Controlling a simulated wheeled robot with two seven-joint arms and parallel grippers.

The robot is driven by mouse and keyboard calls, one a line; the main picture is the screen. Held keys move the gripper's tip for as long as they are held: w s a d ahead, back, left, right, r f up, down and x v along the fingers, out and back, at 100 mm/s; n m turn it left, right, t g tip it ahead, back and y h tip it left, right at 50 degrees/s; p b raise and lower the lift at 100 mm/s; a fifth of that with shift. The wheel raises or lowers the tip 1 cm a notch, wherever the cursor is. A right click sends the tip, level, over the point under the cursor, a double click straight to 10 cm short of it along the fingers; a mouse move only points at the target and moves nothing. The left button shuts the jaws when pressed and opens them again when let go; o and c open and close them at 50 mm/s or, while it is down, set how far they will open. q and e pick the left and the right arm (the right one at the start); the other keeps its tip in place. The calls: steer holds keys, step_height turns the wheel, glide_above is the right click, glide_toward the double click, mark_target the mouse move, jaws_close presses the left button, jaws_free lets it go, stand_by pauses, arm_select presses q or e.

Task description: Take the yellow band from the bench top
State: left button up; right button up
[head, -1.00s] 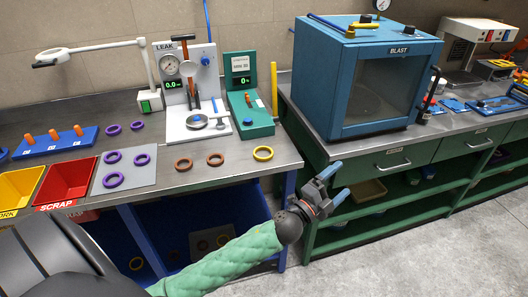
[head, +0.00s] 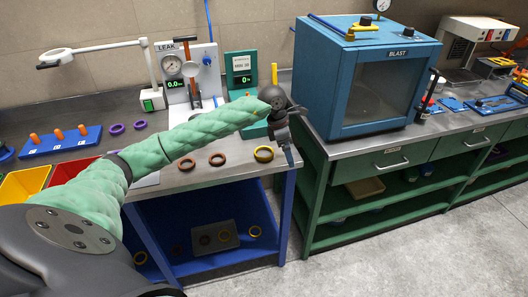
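My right gripper is not in view.
Two brown rings (head: 217,159) lie left of the band. The green gauge stand (head: 242,75) is behind my wrist. The blue BLAST cabinet (head: 375,85) stands to the right.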

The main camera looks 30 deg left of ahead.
mark_target(265, 155)
arm_select(q)
steer(key=shift+w+a+r+n+g+y+p, duration=0.2)
steer(key=shift+a+y, duration=0.4)
steer(key=shift+a, duration=1)
steer(key=shift+s+a+r+g+y+p, duration=0.25)
steer(key=shift+a+y, duration=0.35)
steer(key=shift+a, duration=1)
steer(key=shift+w+a+r+n+t+y+p, duration=0.1)
steer(key=shift+w+a+y+p, duration=0.35)
steer(key=shift+a, duration=1.15)
step_height(265, 155, down, 4)
steer(key=p, duration=0.2)
steer(key=shift+f+p, duration=0.2)
steer(key=shift+p, duration=0.2)
steer(key=shift+f, duration=0.45)
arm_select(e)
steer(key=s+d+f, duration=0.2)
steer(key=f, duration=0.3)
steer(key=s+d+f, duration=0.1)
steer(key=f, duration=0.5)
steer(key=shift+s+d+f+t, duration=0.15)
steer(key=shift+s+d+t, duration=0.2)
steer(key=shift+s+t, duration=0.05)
arm_select(q)
steer(key=c, duration=1.1)
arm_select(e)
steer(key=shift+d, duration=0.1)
